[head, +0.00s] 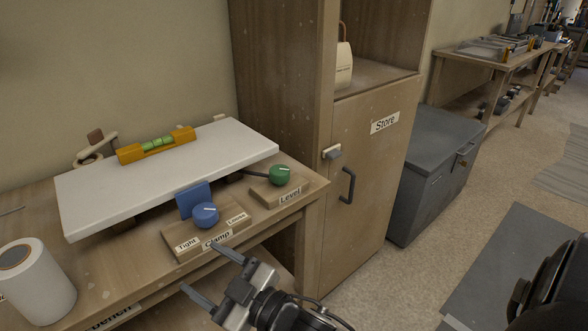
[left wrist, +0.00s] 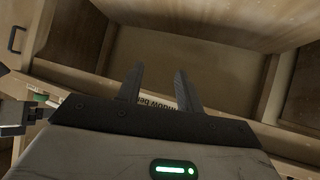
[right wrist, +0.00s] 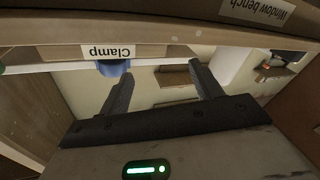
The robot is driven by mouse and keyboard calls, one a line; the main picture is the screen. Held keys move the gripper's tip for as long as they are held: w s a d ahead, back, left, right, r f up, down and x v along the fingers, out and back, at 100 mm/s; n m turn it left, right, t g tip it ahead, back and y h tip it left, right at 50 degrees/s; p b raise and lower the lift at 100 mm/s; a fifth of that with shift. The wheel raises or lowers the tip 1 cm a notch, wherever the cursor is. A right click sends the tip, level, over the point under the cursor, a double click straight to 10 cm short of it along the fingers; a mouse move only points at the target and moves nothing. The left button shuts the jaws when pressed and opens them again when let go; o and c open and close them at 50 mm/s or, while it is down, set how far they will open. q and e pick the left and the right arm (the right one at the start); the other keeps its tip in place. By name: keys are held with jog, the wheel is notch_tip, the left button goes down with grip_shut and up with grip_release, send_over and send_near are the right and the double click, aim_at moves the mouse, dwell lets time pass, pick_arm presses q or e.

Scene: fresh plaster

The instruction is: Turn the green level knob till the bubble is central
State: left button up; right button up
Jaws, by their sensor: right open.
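The green level knob (head: 279,175) sits on a small wooden block labelled "Level" at the bench's right end. A yellow spirit level (head: 128,154) with a green vial (head: 157,144) lies on a tilted white board (head: 95,193); the bubble's place is too small to tell. My right gripper (head: 203,267) is open and empty in front of the bench, below and left of the green knob, apart from it. Its open fingers show in the right wrist view (right wrist: 160,88). My left gripper (left wrist: 155,85) is open and empty in its own wrist view, outside the head view.
A blue clamp knob (head: 205,214) on a block marked "Tight" and "Loose" stands left of the green knob, also in the right wrist view (right wrist: 114,68). A white roll (head: 40,285) stands at front left. The Store cabinet (head: 365,165) rises right of the bench.

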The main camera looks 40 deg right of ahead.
jog(key=w+a+r+n+y, duration=0.2)
jog(key=a+r+n+y, duration=0.1)
jog(key=r+n+y, duration=0.35)
notch_tip(320, 180, up, 13)
jog(key=n+g+h+b, duration=0.8)
jog(key=n+g+h, duration=0.55)
jog(key=n, duration=0.65)
send_over(280, 170)
jog(key=s, duration=0.6)
jog(key=shift+t+h, duration=0.25)
jog(key=shift+h, duration=0.15)
jog(key=b+x, duration=0.1)
jog(key=x, duration=0.6)
jog(key=b+x, duration=0.1)
jog(key=x, duration=0.5)
jog(key=shift+w+a+f, duration=0.15)
jog(key=shift+f, duration=0.25)
pick_arm(q)
jog(key=shift+t+h, duration=0.4)
jog(key=shift+w+d+f, duration=0.1)
jog(key=shift+d+f, duration=0.15)
jog(key=shift+f, duration=0.85)
jog(key=shift+d+f, duration=0.25)
jog(key=shift+f, duration=0.85)
pick_arm(e)
jog(key=shift+w+f, duration=0.3)
jog(key=shift+f, duration=0.4)
